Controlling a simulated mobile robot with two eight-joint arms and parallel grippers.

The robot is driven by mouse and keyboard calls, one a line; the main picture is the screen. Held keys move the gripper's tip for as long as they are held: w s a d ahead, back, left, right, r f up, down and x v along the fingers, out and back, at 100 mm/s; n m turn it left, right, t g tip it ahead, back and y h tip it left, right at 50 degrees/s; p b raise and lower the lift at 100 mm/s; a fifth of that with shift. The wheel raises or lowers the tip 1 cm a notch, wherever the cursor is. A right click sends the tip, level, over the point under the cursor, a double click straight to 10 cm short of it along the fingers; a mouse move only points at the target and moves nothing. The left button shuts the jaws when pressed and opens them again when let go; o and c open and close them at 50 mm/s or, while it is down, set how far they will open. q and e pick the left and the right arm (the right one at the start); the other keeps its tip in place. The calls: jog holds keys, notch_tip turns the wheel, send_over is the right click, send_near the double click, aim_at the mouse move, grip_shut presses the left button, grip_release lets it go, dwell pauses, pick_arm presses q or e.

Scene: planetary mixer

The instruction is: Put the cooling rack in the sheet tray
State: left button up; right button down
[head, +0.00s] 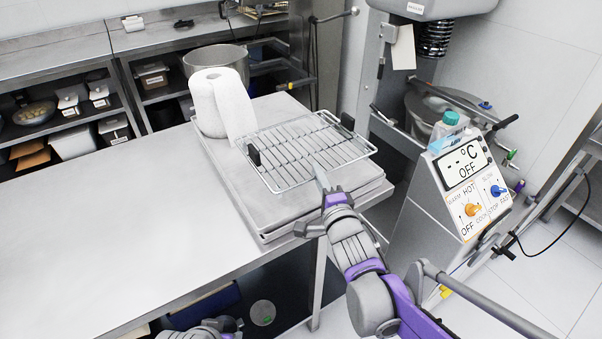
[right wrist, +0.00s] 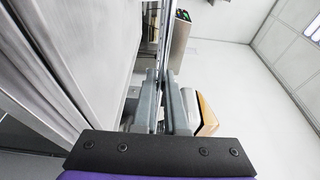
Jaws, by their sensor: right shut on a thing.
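The cooling rack (head: 300,148) is a silver wire grid with a black clip at each end. It lies over the grey metal sheet tray (head: 217,197), which sits in a flat stack on the table's right end. I cannot tell whether the rack touches the tray or is just above it. My right gripper (head: 321,178) is shut on the rack's near edge. In the right wrist view, its fingers (right wrist: 165,105) close around the thin metal rack (right wrist: 163,48), seen edge-on. My left gripper's fingers are not visible; only part of that arm shows at the bottom.
A paper towel roll (head: 221,103) stands on the tray's back left, close to the rack. The steel table (head: 110,235) is clear to the left. A large pot (head: 215,60) is behind. The mixer's control panel (head: 466,190) stands to the right.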

aim_at(317, 202)
notch_tip(317, 202, down, 7)
jog(key=shift+f+b, duration=0.1)
jog(key=shift+b, duration=0.3)
jog(key=shift+f, duration=0.1)
jog(key=c, duration=1.3)
grip_release()
jog(key=shift+o, duration=0.3)
